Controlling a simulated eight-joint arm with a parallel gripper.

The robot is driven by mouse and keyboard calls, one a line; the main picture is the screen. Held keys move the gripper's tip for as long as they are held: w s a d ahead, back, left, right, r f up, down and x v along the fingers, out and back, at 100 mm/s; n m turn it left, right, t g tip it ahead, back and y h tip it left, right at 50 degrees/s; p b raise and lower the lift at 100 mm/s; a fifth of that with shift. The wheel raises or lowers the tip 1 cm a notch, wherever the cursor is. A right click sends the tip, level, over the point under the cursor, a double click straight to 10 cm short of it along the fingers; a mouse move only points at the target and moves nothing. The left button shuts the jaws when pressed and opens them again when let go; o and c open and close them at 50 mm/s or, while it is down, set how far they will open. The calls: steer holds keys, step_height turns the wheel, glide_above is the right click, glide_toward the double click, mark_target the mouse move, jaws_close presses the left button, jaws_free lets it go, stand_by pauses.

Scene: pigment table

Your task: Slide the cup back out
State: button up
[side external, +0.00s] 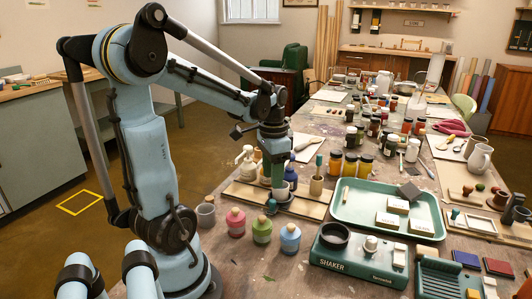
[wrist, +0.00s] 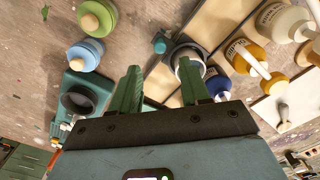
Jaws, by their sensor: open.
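A small pale cup (wrist: 189,68) sits in a dark holder (wrist: 182,49) with a teal knob (wrist: 159,46) on its left in the wrist view. My gripper (wrist: 160,88) is open, its two green fingers spread. The right fingertip overlaps the cup's near edge in the picture; the left finger is well to its left. I cannot tell whether the finger touches the cup. In the side view my gripper (side external: 277,182) points down just above the dark holder (side external: 283,201) by the wooden board, and mostly hides the cup.
Pink, green and blue bottles (side external: 262,229) stand in front of the holder. A green shaker (side external: 358,262) and a tray (side external: 352,220) with white blocks are on the right. A dark blue bottle (side external: 291,178) and amber jars (side external: 350,165) stand close behind. A grey cup (side external: 206,214) stands left.

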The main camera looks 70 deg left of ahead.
mark_target(273, 201)
steer(key=shift+f, duration=3.55)
jaws_close()
